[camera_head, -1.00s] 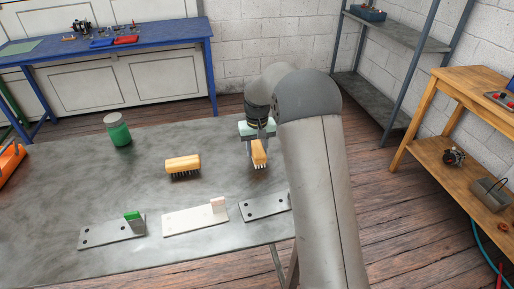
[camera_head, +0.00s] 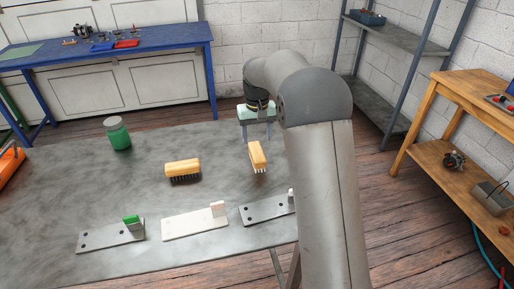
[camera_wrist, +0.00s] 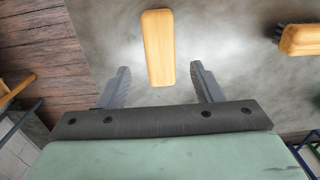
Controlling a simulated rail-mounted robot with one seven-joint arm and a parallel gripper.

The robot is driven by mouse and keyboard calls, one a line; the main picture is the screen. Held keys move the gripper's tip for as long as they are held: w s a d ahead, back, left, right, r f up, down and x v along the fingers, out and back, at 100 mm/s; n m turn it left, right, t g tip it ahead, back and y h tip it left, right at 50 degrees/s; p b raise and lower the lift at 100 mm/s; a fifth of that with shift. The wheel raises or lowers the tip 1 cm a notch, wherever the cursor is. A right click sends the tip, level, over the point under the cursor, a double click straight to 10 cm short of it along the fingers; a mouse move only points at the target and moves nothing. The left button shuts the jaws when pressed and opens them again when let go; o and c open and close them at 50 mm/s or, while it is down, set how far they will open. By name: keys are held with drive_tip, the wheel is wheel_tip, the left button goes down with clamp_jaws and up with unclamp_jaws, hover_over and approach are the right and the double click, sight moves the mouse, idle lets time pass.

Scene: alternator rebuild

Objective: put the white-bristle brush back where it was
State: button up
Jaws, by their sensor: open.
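The white-bristle brush (camera_head: 258,155) has a wooden back and pale bristles. It rests on the grey table, bristles down, on the table's right part. In the wrist view its wooden back (camera_wrist: 158,47) lies ahead, roughly centred between the fingers. My gripper (camera_head: 256,137) is open and empty, above and behind the brush, apart from it.
A dark-bristle brush (camera_head: 183,170) lies left of it, also in the wrist view (camera_wrist: 300,40). Flat plates with a green block (camera_head: 110,235), a pinkish block (camera_head: 195,223) and a pale block (camera_head: 265,208) line the front. A green jar (camera_head: 117,134) stands behind left.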

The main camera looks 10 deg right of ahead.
sight(257, 151)
wheel_tip(257, 151, up, 5)
drive_tip(key=s+r, duration=0.2)
drive_tip(key=s, duration=1.5)
drive_tip(key=s+f, duration=0.3)
drive_tip(key=s, duration=0.7)
drive_tip(key=s+f, duration=0.4)
drive_tip(key=s, duration=0.6)
drive_tip(key=shift+a, duration=0.45)
